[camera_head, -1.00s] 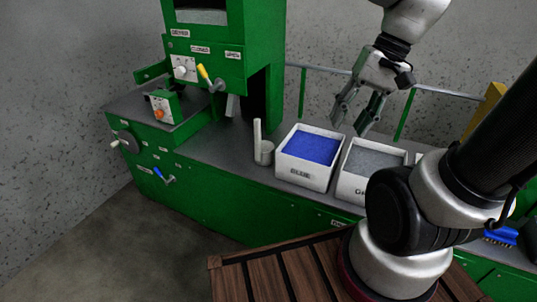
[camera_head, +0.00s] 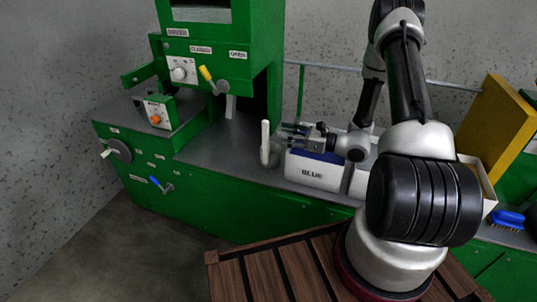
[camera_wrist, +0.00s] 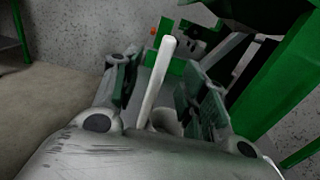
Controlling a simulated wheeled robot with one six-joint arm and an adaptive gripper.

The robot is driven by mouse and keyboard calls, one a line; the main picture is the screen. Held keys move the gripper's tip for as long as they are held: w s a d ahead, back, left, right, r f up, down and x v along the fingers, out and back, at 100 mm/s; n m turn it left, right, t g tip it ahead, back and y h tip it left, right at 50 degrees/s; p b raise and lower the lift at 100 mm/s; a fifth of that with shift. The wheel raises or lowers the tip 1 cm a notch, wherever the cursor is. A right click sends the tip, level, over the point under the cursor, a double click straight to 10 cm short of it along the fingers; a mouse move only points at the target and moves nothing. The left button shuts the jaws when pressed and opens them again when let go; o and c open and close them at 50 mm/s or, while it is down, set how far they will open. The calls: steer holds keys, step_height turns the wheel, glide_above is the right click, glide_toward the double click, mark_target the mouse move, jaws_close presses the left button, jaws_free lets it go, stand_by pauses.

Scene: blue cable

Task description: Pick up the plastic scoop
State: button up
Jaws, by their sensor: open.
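The white plastic scoop (camera_head: 265,138) stands on the grey bench top with its handle upright, left of the blue bin. My gripper (camera_head: 287,136) points left at the scoop's handle, low over the blue bin's edge. It is open. In the wrist view, the scoop's handle (camera_wrist: 160,75) rises between the two open fingers of my gripper (camera_wrist: 155,85), with a gap on either side. The lower part of the scoop is partly hidden behind my gripper's body.
The bin labelled BLUE (camera_head: 312,174) is right beside the scoop, under my gripper. A green machine (camera_head: 215,60) with levers rises behind and left. A blue brush (camera_head: 508,219) lies at the right. Bare bench (camera_head: 225,150) lies left of the scoop.

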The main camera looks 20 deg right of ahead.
mark_target(268, 131)
steer(key=x, duration=0.7)
steer(key=shift+w+a+f, duration=0.1)
steer(key=shift+w+f, duration=0.3)
steer(key=shift+w, duration=0.05)
jaws_close()
